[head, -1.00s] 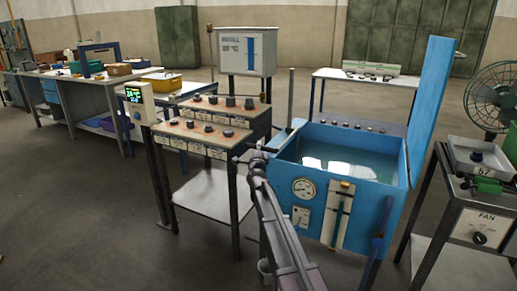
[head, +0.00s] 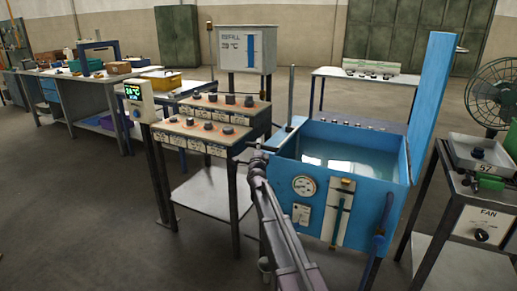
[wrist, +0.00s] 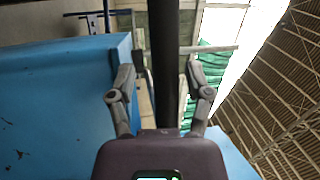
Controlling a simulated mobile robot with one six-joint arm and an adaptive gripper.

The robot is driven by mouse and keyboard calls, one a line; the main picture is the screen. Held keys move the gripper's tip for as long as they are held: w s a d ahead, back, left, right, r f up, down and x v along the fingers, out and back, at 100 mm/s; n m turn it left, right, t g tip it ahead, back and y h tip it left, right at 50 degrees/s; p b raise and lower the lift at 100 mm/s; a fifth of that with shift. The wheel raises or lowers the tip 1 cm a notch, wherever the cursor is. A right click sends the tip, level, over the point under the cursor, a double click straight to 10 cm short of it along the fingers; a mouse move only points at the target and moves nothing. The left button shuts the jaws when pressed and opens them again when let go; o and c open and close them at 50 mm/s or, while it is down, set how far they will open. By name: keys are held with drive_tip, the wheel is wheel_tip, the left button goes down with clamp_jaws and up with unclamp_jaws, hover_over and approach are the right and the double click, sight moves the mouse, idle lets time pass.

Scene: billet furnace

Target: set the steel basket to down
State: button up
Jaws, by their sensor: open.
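The steel basket cannot be made out; the blue tank (head: 375,208) holds water (head: 340,160) with bright reflections that hide what lies below. A thin upright grey rod (head: 291,95) stands at the tank's back left corner. My gripper (head: 248,152) is small and unclear in the head view, close beside the tank's left edge. In the wrist view my gripper (wrist: 160,85) has its two fingers apart. A dark bar (wrist: 163,60) runs between them in the picture; I cannot tell whether they touch it. The blue surface (wrist: 60,100) fills the left of that view.
The tank's tall blue lid (head: 434,110) stands open on the right. A control stand with knobs (head: 205,130) is close to the left. A side table with a scale (head: 478,155) and a green fan (head: 490,98) stand at the right. The floor at lower left is clear.

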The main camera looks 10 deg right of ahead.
drive_tip(key=shift+s+a+f+n+y, duration=0.2)
drive_tip(key=shift+s+a+n+y, duration=0.25)
drive_tip(key=shift+n, duration=0.25)
drive_tip(key=s+a+f+n+g+y, duration=0.3)
drive_tip(key=s+f+n+g+y, duration=0.1)
drive_tip(key=s+f+n, duration=0.3)
drive_tip(key=s+a+f+n+g+y, duration=0.4)
drive_tip(key=s+f+n, duration=0.2)
drive_tip(key=s, duration=0.3)
drive_tip(key=s+d+f+n+g+h, duration=0.2)
drive_tip(key=s+f+g, duration=0.15)
drive_tip(key=s, duration=0.55)
drive_tip(key=s+d+f+n+g+h, duration=0.15)
drive_tip(key=s+g, duration=0.25)
drive_tip(key=s, duration=0.6)
drive_tip(key=s+d+f+n+g+h, duration=0.1)
drive_tip(key=s+d+f+n+g, duration=0.2)
drive_tip(key=s, duration=0.6)
wheel_tip(320, 180, up, 29)
drive_tip(key=m+p, duration=0.1)
drive_tip(key=p, duration=2.8)
drive_tip(key=shift+g, duration=0.45)
drive_tip(key=shift+s+f, duration=0.1)
drive_tip(key=shift+c, duration=0.3)
